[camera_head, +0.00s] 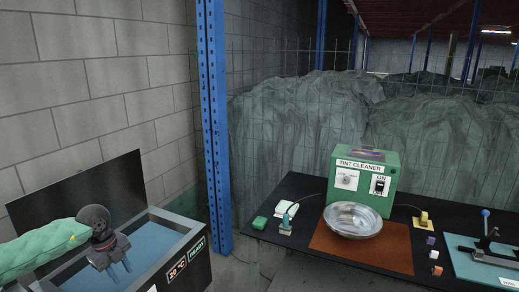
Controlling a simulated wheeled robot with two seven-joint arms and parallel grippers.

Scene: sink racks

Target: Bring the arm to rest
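My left arm, in a green sleeve, comes in from the left edge. My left gripper (119,271) points down over the open dark box with a blue inside (160,236). Its two fingers stand apart with nothing visible between them. I cannot tell how far the fingertips are above the blue floor of the box. My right gripper is not in view.
The box front reads "20 °C READY". A black table (283,252) at right holds a green "TINT CLEANER" machine (390,172), a metal bowl (352,220) on a brown mat (397,250), small coloured blocks and a lever device (487,247). A blue post (213,120) stands between.

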